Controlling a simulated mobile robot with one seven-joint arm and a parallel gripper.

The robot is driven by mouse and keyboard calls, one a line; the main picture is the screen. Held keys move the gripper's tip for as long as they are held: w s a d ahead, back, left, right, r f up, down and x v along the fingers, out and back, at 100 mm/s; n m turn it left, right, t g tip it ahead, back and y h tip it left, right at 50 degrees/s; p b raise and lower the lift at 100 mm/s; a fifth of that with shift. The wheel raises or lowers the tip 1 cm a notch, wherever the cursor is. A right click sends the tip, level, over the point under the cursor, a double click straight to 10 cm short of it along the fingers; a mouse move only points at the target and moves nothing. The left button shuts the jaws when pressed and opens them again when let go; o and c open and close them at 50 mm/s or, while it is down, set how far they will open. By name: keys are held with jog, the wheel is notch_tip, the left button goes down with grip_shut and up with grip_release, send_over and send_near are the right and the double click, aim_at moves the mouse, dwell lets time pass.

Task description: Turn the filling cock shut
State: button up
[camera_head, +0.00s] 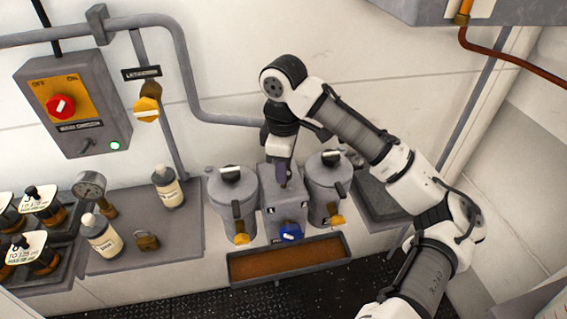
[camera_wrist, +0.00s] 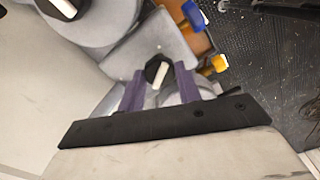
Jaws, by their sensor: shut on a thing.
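A twin-canister unit stands against the wall, with a grey middle block (camera_head: 285,213) between a left canister (camera_head: 233,205) and a right canister (camera_head: 325,195). My gripper (camera_head: 283,183) reaches down onto the top of the middle block. In the wrist view its purple fingers stand on both sides of a black knob (camera_wrist: 158,71) with a white pointer bar, and it is shut on this knob. The fingers hide the knob in the head view. A blue handle (camera_head: 291,232) is on the block's front. No readable label shows which part is the filling cock.
Both canisters have yellow handles (camera_head: 242,238) low in front and black-and-white knobs (camera_head: 331,158) on top. A brown-filled tray (camera_head: 287,281) lies below. A bench (camera_head: 190,228) at left holds bottles, a gauge and a padlock. A switch box (camera_head: 72,105) hangs on the wall.

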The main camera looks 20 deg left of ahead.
jog(key=m, duration=0.6)
jog(key=shift+m, duration=0.3)
dwell(0.4)
jog(key=o, duration=1)
notch_tip(320, 180, up, 14)
jog(key=b, duration=0.1)
jog(key=shift+b, duration=0.4)
jog(key=shift+f, duration=0.15)
